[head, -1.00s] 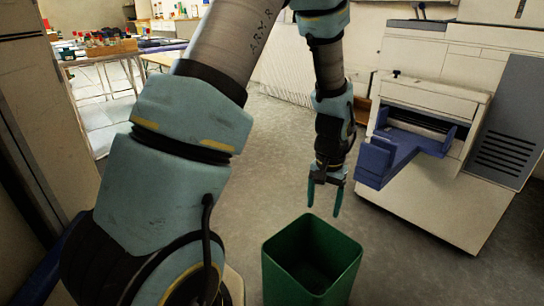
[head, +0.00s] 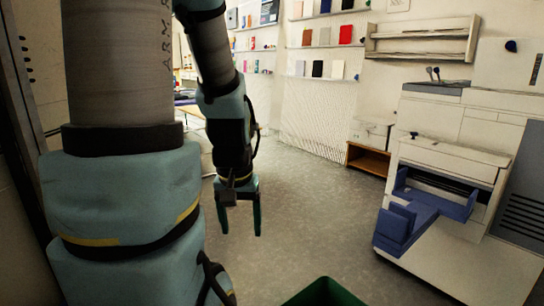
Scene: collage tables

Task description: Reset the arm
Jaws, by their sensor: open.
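My gripper (head: 240,218) hangs from my arm in the middle left of the head view, fingers pointing down. Its two green fingers are apart, with nothing between them. It is above the grey floor, up and to the left of the green bin. Only the rim of the green bin (head: 325,292) shows, at the bottom edge of the view; its inside is mostly out of view.
A white machine (head: 440,240) with a blue tray (head: 408,225) stands at the right. Behind are a small wooden cabinet (head: 367,160) and wall shelves (head: 330,46) with several small items. The grey floor (head: 300,200) between is clear.

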